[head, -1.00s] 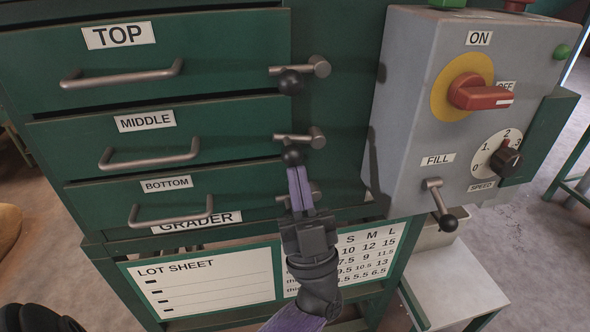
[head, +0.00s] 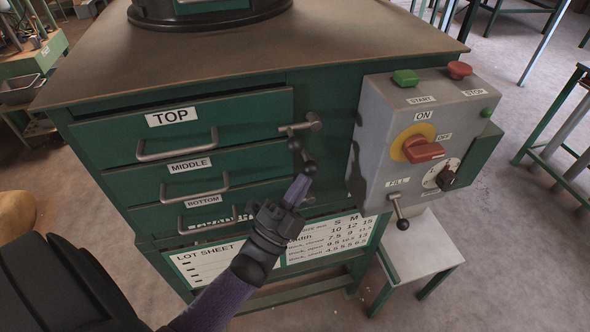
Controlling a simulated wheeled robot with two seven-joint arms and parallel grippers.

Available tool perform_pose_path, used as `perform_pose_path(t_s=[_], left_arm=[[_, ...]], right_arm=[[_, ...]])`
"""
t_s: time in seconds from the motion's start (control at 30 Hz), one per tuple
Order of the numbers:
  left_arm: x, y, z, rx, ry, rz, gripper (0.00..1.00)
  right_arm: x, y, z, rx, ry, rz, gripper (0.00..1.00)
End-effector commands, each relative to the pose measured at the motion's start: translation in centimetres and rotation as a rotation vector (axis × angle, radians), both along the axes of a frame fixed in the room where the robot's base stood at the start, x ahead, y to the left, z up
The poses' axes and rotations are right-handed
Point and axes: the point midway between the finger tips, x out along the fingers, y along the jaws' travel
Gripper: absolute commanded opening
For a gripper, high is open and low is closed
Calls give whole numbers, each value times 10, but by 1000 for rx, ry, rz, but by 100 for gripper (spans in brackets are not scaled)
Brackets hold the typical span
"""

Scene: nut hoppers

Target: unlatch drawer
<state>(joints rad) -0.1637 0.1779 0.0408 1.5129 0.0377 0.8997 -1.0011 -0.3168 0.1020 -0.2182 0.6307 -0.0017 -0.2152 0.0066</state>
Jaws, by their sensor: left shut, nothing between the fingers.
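The green cabinet has drawers labelled TOP (head: 240,118), MIDDLE (head: 255,160) and BOTTOM (head: 236,193), each with a metal bar handle; all look shut. The top latch (head: 314,121) at their right has its bar pointing left and a black knob under it. The middle latch knob (head: 309,169) sits lower, and no left-pointing bar shows there; its exact angle is unclear. My left gripper (head: 300,187) is shut and empty, with its purple fingertips just below that knob; I cannot tell whether they touch. The bottom latch is mostly hidden behind it. My right gripper is not in view.
A grey control box (head: 372,150) juts out at the right, with a red switch (head: 424,152) and a fill lever (head: 399,212). A white stand (head: 425,245) is below it. The brown cabinet top (head: 180,60) holds a dark round base (head: 210,18).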

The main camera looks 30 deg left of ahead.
Motion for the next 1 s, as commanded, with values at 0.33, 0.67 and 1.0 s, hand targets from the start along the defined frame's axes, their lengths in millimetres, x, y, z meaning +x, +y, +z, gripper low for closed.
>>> perform_pose_path(t_s=[0.33,0.67,1.0], left_arm=[[5,-4,17,167,193,0,0],[8,-7,17,250,289,0,0],[9,-7,15,268,311,0,0]], right_arm=[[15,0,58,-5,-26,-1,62],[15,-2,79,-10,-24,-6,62],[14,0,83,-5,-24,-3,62]])
